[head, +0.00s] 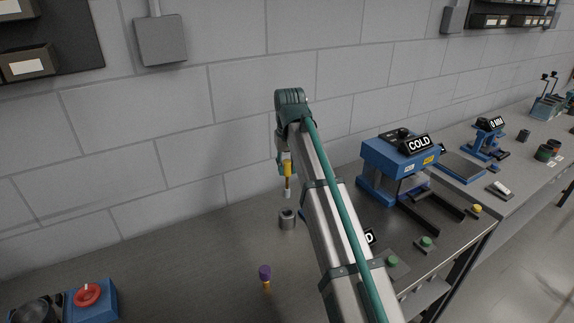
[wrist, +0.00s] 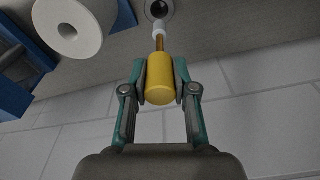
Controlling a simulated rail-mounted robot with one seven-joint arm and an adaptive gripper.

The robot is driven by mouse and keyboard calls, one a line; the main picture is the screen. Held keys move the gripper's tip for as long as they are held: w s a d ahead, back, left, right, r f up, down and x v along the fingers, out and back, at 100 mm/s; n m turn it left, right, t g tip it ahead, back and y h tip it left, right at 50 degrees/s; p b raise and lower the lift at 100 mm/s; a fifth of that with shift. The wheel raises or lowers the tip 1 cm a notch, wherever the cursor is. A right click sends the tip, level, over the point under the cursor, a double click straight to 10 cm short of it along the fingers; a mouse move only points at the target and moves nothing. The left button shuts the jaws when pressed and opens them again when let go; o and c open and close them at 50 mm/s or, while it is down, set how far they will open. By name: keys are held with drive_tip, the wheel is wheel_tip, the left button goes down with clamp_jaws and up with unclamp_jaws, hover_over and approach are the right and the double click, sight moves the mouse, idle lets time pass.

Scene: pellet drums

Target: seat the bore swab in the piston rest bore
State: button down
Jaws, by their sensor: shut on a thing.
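The bore swab has a yellow handle, a thin brass-coloured rod and a white tip. My gripper (wrist: 160,72) is shut on its yellow handle (wrist: 159,82). In the head view the swab (head: 287,180) hangs upright, white tip down, beneath my wrist. The piston rest (head: 288,219) is a short grey metal cylinder on the bench, just below the tip, with a visible gap between them. In the wrist view its dark round bore (wrist: 158,9) shows just beyond the white tip, partly cut by the frame edge. My gripper is partly hidden by my arm in the head view.
A purple-topped piece (head: 265,274) stands on the bench in front. A blue press (head: 398,165) with a COLD sign is at right. A blue unit with a red knob (head: 87,295) is at lower left. The wrist view shows a large white hollow cylinder (wrist: 80,30).

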drive_tip(key=b, duration=0.1)
hover_over(287, 197)
drive_tip(key=w, duration=0.1)
drive_tip(key=shift+f, duration=2.85)
drive_tip(key=shift+p, duration=0.55)
drive_tip(key=shift+f+b, duration=0.9)
drive_tip(key=shift+f, duration=2.3)
idle(0.5)
idle(0.4)
drive_tip(key=c, duration=0.8)
unclamp_jaws()
drive_tip(key=shift+c, duration=0.2)
